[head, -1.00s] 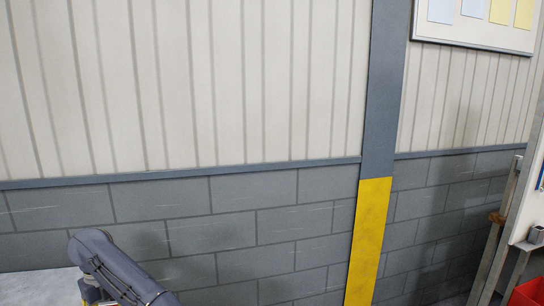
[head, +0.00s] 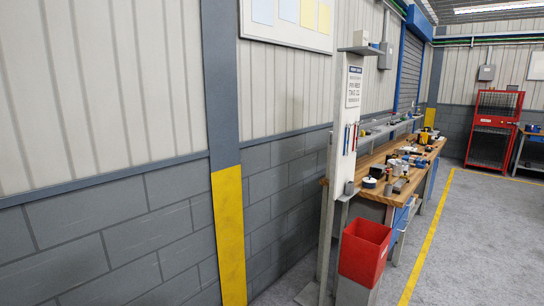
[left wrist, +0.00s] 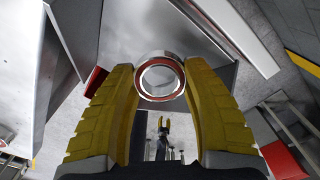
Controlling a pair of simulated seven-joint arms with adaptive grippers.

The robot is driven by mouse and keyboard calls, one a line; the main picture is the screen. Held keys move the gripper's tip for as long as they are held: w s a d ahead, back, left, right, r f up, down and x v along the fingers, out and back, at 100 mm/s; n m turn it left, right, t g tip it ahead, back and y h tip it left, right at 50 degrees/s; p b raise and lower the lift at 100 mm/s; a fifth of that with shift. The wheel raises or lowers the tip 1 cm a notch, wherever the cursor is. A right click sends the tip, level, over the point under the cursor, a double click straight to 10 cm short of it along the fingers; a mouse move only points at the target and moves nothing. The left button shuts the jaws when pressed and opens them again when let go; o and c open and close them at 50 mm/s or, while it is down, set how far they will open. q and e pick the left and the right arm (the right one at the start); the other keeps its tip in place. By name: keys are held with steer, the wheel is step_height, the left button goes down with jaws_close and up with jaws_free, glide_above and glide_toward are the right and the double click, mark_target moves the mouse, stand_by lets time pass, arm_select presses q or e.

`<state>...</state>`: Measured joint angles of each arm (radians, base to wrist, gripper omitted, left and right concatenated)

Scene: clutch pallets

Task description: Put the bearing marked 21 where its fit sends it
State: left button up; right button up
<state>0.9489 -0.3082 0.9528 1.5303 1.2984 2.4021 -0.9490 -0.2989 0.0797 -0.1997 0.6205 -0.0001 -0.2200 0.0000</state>
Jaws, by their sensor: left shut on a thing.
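In the left wrist view my left gripper (left wrist: 160,92) has its two yellow fingers shut on a bearing (left wrist: 140,76). The bearing is a metal ring with a red-brown inner band and an open middle, held between the fingertips. I cannot read any number on it. A small yellow-tipped shape shows below it between the fingers; I cannot tell what it is. The head view shows neither gripper. No pallets can be made out in the head view.
In the head view a wooden-topped workbench (head: 378,196) with several parts stands at the right, beside a white sign post (head: 343,130). A red bin (head: 364,252) is in front. A red cage cabinet (head: 494,128) stands farther back. Grey floor lies open right of the yellow line.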

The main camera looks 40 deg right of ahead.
arm_select(q)
steer(key=o, duration=1.5)
steer(key=shift+c, duration=0.2)
step_height(320, 180, up, 12)
